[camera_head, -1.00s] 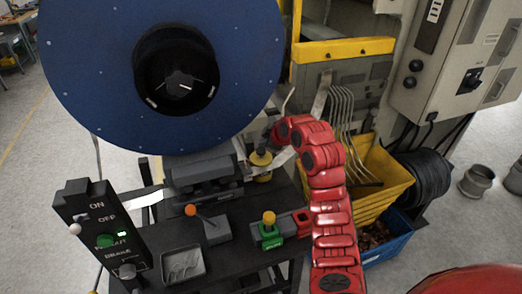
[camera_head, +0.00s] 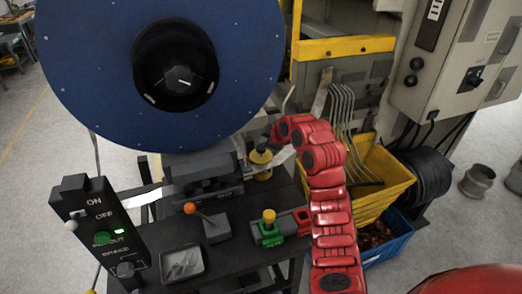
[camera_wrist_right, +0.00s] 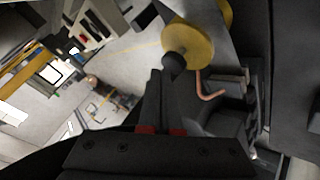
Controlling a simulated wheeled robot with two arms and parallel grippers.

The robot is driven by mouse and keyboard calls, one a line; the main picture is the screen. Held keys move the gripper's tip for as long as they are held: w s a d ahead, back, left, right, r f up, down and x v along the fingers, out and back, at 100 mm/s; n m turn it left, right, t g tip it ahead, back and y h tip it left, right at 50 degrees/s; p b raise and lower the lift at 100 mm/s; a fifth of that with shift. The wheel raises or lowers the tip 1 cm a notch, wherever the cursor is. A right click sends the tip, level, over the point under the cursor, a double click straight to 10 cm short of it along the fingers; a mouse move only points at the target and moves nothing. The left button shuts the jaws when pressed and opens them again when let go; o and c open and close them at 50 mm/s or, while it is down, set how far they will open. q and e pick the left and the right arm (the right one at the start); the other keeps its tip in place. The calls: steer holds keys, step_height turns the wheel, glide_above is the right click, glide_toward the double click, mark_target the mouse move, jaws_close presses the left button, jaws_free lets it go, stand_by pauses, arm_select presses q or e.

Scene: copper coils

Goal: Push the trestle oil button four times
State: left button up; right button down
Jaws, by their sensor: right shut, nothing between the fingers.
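A yellow round fitting (camera_head: 261,172) with a dark knob stands at the back right of the black trestle top (camera_head: 240,262); I take it for the trestle oil button. It also shows in the right wrist view as a yellow disc (camera_wrist_right: 190,45) with a black round knob (camera_wrist_right: 174,62). My right gripper (camera_head: 268,137) is shut and empty, just above the fitting. In the right wrist view its fingertips (camera_wrist_right: 162,82) are close by the knob; I cannot tell whether they touch. My left gripper does not show.
The big blue reel (camera_head: 75,85) stands behind the trestle. A green box with a yellow button (camera_head: 269,215), an orange-tipped lever (camera_head: 190,208), a grey tray (camera_head: 182,262) and a black control panel (camera_head: 90,225) are on or beside the trestle. A yellow bin (camera_head: 385,205) stands right.

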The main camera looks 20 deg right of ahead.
mark_target(264, 149)
steer(key=shift+f+b, duration=0.7)
steer(key=shift+f, duration=0.35)
stand_by(1.0)
steer(key=shift+r, duration=1.4)
steer(key=shift+r+b, duration=0.5)
steer(key=shift+r, duration=2.05)
